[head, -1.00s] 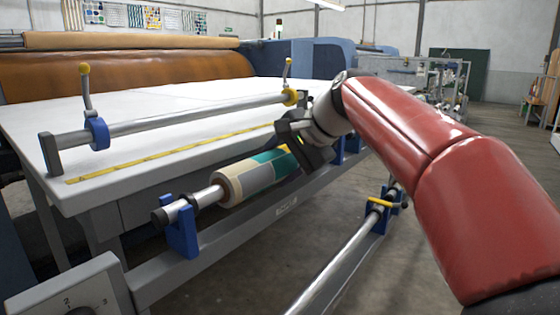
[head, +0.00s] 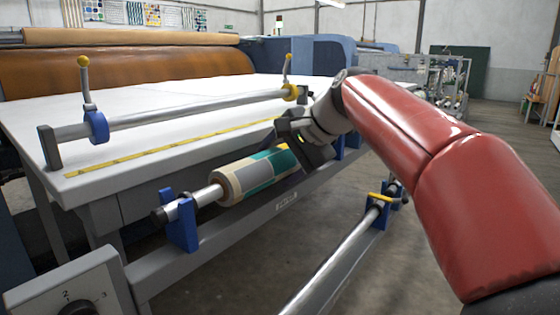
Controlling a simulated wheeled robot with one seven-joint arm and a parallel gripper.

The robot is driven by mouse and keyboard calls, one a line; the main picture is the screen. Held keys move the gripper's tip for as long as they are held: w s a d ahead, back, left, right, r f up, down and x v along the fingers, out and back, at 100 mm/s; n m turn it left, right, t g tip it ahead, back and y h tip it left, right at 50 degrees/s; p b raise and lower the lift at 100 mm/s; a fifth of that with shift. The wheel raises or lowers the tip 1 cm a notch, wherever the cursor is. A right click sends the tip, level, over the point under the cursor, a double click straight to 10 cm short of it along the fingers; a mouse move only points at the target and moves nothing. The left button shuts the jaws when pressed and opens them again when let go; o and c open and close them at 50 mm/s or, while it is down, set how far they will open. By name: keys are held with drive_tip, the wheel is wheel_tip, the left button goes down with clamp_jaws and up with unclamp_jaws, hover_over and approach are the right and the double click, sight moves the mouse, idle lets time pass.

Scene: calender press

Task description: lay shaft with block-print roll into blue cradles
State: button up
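The block-print roll (head: 250,178), patterned in teal, grey and cream, sits on a steel shaft (head: 207,196) in front of the white table. The shaft's near end lies at the near blue cradle (head: 182,222), with a dark end cap sticking out past it. More blue cradle parts (head: 340,147) show at the far end, partly behind my arm. My gripper (head: 308,150) is at the far part of the roll, close against it. Its fingers are dark and partly hidden, so their opening does not show. I cannot tell whether the far shaft end rests in its cradle.
A second steel bar (head: 335,268) runs along the right, with a blue and yellow holder (head: 379,205). Another bar (head: 190,113) with blue and yellow collars lies over the white table (head: 40,110). A numbered control box (head: 70,295) stands front left.

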drive_tip(key=shift+o, duration=1.2)
drive_tip(key=p+v, duration=0.1)
drive_tip(key=v, duration=0.7)
drive_tip(key=shift+f, duration=0.1)
drive_tip(key=s+d+f+n+h, duration=0.2)
drive_tip(key=s+d+f, duration=0.1)
drive_tip(key=s+f, duration=0.4)
drive_tip(key=s+d+f+n+h, duration=0.2)
drive_tip(key=s+d+f+n, duration=0.1)
drive_tip(key=s+f, duration=0.5)
drive_tip(key=s+d+f+n+h, duration=0.2)
drive_tip(key=s+f, duration=0.5)
drive_tip(key=f, duration=0.5)
drive_tip(key=d+h, duration=0.1)
drive_tip(key=d, duration=0.1)
drive_tip(key=shift+s+d+n, duration=0.3)
drive_tip(key=shift+s+d, duration=0.1)
drive_tip(key=shift+f, duration=0.1)
